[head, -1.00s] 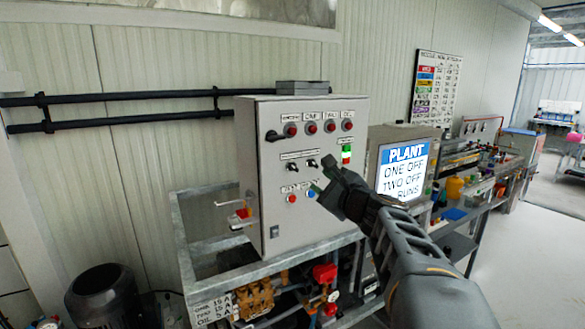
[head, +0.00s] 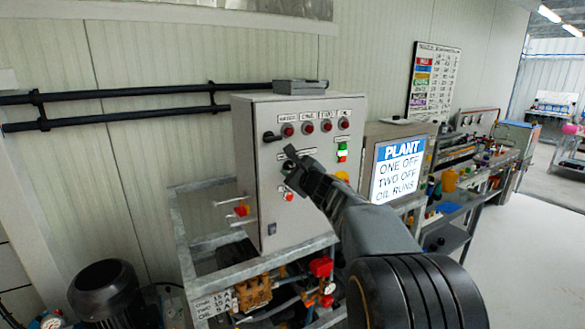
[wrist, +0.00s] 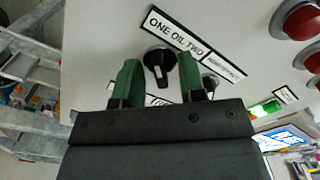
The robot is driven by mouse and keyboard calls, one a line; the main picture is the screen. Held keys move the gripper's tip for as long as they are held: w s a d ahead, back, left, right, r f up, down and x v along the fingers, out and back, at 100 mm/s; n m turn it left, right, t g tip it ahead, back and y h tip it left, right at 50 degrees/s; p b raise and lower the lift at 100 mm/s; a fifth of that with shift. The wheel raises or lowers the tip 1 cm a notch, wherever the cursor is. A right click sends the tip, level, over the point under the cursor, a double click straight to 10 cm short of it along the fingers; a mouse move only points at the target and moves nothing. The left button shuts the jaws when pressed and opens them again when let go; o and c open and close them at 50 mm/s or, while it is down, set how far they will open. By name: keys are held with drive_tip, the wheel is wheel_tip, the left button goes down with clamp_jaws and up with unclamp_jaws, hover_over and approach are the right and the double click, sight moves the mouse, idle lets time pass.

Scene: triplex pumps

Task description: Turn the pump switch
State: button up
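The pump switch (wrist: 160,66) is a round black knob with a white mark, under a label reading "ONE OIL TWO" in the wrist view. My gripper (wrist: 159,82) is open, with one green fingertip to each side of the knob and gaps between. I cannot tell how far the fingertips stand off the panel. In the head view my gripper (head: 291,160) is at the middle of the grey control cabinet (head: 262,215) and hides the switch. The screen (head: 400,170) reads "PLANT, ONE OFF, TWO OFF, OIL RUNS".
Several red lamps (head: 307,127) run along the cabinet's top. A black handle (head: 270,136) sticks out at its upper left, a red button (head: 288,196) below the gripper. A metal frame (head: 205,265) carries the cabinet.

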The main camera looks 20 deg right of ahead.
drive_tip(key=shift+c, duration=0.4)
clamp_jaws()
drive_tip(key=shift+m, duration=0.3)
drive_tip(key=m, duration=0.3)
drive_tip(key=shift+b, duration=0.4)
drive_tip(key=shift+m, duration=2.5)
drive_tip(key=shift+o, duration=0.4)
unclamp_jaws()
